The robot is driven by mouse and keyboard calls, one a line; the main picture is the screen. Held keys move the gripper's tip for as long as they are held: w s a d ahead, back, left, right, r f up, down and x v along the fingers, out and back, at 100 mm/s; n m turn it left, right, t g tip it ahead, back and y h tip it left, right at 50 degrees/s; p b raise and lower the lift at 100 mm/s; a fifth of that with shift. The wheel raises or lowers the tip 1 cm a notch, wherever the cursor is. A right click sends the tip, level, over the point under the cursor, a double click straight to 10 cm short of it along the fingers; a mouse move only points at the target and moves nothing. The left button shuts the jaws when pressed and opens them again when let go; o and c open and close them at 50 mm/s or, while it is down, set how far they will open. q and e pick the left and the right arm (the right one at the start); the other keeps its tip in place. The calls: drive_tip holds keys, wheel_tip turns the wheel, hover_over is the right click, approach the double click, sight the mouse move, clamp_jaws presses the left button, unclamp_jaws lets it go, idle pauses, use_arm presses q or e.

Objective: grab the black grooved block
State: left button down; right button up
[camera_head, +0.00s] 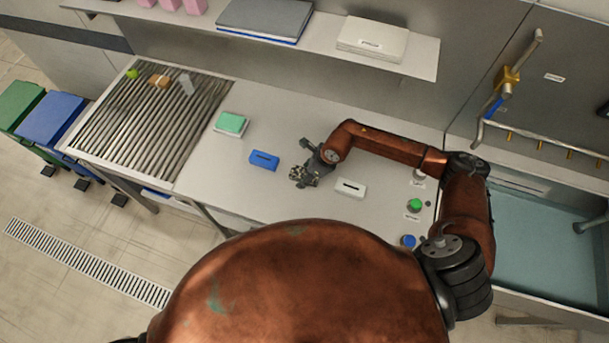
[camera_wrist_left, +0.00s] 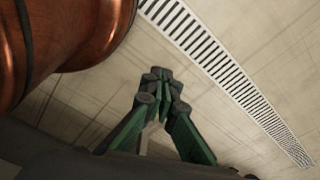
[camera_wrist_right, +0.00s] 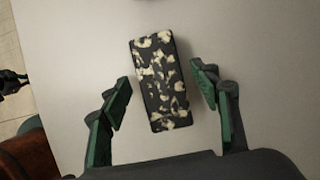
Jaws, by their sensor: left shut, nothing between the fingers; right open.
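A black block with cream blotches (camera_wrist_right: 155,106) lies on the pale counter in the right wrist view. Grooves on it are hard to make out. My right gripper (camera_wrist_right: 160,76) is open, with one green-padded finger on each side of the block and a gap on both sides. In the head view the block (camera_head: 297,178) shows partly from under my right gripper (camera_head: 306,172), which points down over it. My left gripper (camera_wrist_left: 163,78) is shut and empty above the floor in the left wrist view, away from the counter.
A blue block (camera_head: 264,160) lies left of the right gripper, and a white block (camera_head: 350,188) lies close on its right. A green-topped block (camera_head: 231,123) sits farther left by the roller conveyor (camera_head: 150,125). Green (camera_head: 414,205) and blue (camera_head: 408,241) buttons stand at right.

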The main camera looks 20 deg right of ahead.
drive_tip(key=shift+w+f, duration=0.1)
drive_tip(key=shift+w, duration=0.15)
drive_tip(key=shift+s, duration=0.15)
drive_tip(key=shift+f, duration=0.15)
use_arm(q)
drive_tip(key=shift+s+a+f+b, duration=0.15)
drive_tip(key=shift+s+f, duration=0.1)
drive_tip(key=shift+s, duration=0.3)
drive_tip(key=shift+s+d+f+b, duration=0.1)
drive_tip(key=shift+s+f+b, duration=0.1)
drive_tip(key=shift+s, duration=0.35)
drive_tip(key=shift+w, duration=0.25)
use_arm(e)
drive_tip(key=shift+c, duration=0.3)
drive_tip(key=c, duration=1.5)
